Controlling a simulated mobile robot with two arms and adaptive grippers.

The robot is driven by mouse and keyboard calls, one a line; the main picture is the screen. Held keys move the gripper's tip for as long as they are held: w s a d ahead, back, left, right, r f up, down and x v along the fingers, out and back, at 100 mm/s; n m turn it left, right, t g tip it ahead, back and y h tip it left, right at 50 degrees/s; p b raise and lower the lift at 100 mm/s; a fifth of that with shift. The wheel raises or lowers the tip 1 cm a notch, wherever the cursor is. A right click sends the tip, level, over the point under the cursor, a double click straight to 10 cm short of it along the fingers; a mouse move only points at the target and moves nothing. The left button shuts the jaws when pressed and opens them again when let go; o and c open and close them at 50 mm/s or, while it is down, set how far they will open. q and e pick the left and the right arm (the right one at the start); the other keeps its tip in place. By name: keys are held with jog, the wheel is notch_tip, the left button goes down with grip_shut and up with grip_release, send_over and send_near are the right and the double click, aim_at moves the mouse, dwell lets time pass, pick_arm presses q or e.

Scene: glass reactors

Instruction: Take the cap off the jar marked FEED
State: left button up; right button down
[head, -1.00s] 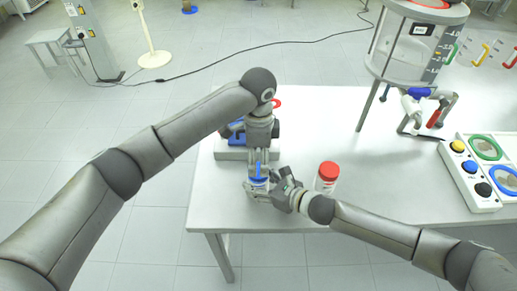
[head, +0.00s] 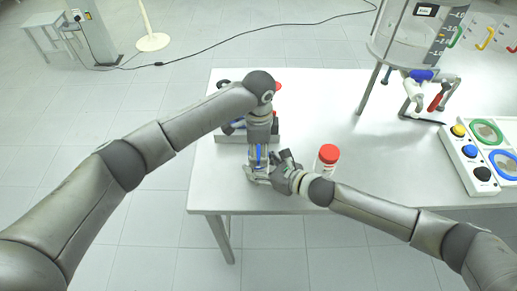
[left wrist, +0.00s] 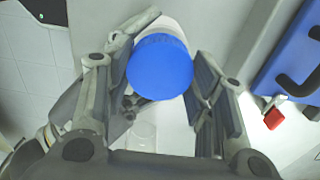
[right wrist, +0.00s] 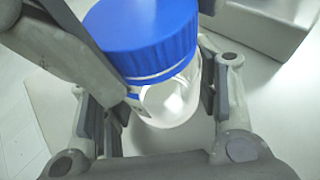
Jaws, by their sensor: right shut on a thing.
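A clear jar (right wrist: 172,100) with a ribbed blue cap (right wrist: 145,30) stands upright near the table's front edge. Its label is mostly hidden, and I cannot read it. My right gripper (head: 266,176) is shut on the jar's body from the right, below the cap; its fingers flank the glass in the right wrist view (right wrist: 160,105). My left gripper (head: 258,163) points down over the jar. In the left wrist view its fingers (left wrist: 155,90) are open on either side of the blue cap (left wrist: 160,68). Whether they touch it I cannot tell.
A red-capped jar (head: 327,163) stands just right of my right gripper. A grey block with blue parts (head: 232,138) is behind my left gripper. A glass reactor (head: 408,40) on a stand and a button panel (head: 480,160) are at the right.

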aim_at(259, 152)
pick_arm(q)
jog(key=shift+c, duration=1.1)
jog(key=n, duration=0.6)
jog(key=shift+r, duration=0.15)
jog(key=shift+r, duration=0.95)
jog(key=shift+r, duration=2)
pick_arm(e)
jog(key=shift+c, duration=2.1)
grip_release()
